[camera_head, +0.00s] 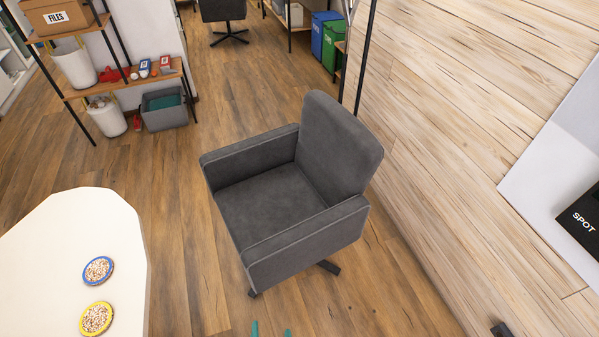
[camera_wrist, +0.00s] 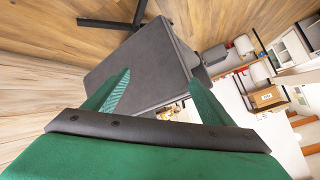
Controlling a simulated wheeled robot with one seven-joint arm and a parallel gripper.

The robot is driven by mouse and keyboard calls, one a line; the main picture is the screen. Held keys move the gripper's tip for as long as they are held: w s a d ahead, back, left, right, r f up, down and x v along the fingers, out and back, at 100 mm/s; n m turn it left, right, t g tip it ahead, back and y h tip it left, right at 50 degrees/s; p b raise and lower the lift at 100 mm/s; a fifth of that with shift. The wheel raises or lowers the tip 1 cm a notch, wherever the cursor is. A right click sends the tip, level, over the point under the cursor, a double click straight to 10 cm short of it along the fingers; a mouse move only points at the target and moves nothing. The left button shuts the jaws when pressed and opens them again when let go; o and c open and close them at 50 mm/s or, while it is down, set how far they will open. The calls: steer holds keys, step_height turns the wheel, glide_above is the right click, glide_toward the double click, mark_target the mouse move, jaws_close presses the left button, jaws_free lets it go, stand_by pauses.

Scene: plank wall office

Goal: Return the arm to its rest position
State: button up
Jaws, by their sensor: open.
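My gripper (camera_wrist: 160,95) shows in the wrist view with its two green fingers spread wide apart and nothing between them. In the head view only the teal fingertips (camera_head: 271,329) show at the bottom edge, in front of the grey armchair. The grey armchair (camera_head: 275,200) stands on the wood floor in the middle of the head view. It also shows in the wrist view (camera_wrist: 145,65), tilted, behind the fingers; I cannot tell the gap between them. Most of my arm is out of view.
A white table (camera_head: 60,240) with two bowls or coasters is at the lower left. A plank wall (camera_head: 480,120) runs along the right, with a white panel (camera_head: 550,170). A shelf (camera_head: 125,85) with bins stands at the back left. Floor is clear left of the chair.

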steer(key=s+d+r+n+t, duration=0.1)
steer(key=s+d+r, duration=0.1)
steer(key=s+r, duration=0.2)
steer(key=s+d+r+n+t+h, duration=0.1)
steer(key=s+d+r+t, duration=0.1)
steer(key=r, duration=0.9)
steer(key=s+d+r+n+t+h, duration=0.1)
steer(key=s+d+r+n, duration=0.1)
steer(key=s+d+r, duration=0.2)
step_height(320, 180, up, 4)
steer(key=shift+s, duration=1.1)
